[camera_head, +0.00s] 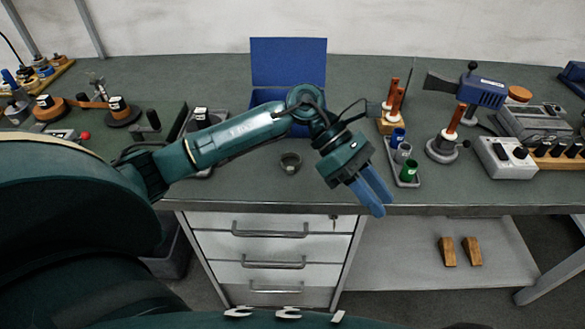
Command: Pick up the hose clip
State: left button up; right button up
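A small dark grey ring, which looks like the hose clip (290,162), lies on the green-grey bench top (255,185) near its front edge. My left gripper (381,203) is to the right of the ring and apart from it. Its blue fingers point down and right, over the front edge of the bench. The fingers overlap from this angle, so I cannot tell whether they are open or shut. I see nothing held at the tips. My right gripper is not in view.
An open blue box (288,64) stands behind my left forearm. To the right are a tray with coloured cups (408,170), a stand with an orange-brown rod (443,146) and a grey control box (505,157). Drawers (275,247) sit below the bench.

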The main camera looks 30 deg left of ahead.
pick_arm(q)
jog(key=w+a+m+t+y, duration=0.15)
jog(key=w+a+y, duration=0.25)
jog(key=a+y, duration=0.55)
jog(key=m+y+b, duration=0.1)
jog(key=y, duration=0.1)
send_near(284, 169)
jog(key=shift+t, duration=0.25)
jog(key=f, duration=0.3)
jog(key=f+p, duration=0.1)
jog(key=f, duration=0.2)
jog(key=shift+s+f, duration=0.2)
jog(key=shift+f, duration=0.2)
grip_shut()
